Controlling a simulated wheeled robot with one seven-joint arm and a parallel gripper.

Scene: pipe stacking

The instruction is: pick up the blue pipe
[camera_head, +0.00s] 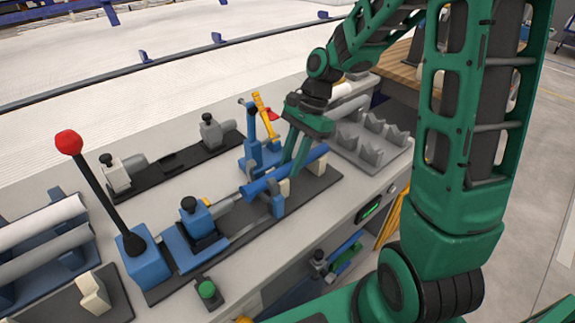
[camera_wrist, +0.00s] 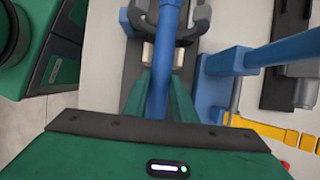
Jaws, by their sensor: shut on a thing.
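The blue pipe (camera_head: 262,185) lies along the blue clamp fixture on the workbench in the head view. One end meets the grey rod (camera_head: 226,203) at its left, and the other reaches toward the grey rack. My gripper (camera_head: 290,178) reaches down from above and is shut on the pipe near its right part. In the wrist view the pipe (camera_wrist: 158,85) runs up the middle between the two green fingers (camera_wrist: 158,95). The contact under the fingertips is partly hidden there.
A red-knobbed lever (camera_head: 69,142) stands at left. A blue post with a yellow handle (camera_head: 265,108) rises just behind the pipe. A grey notched rack (camera_head: 372,140) lies to the right. Grey pipes (camera_head: 42,245) rest at far left. A green button (camera_head: 207,290) sits in front.

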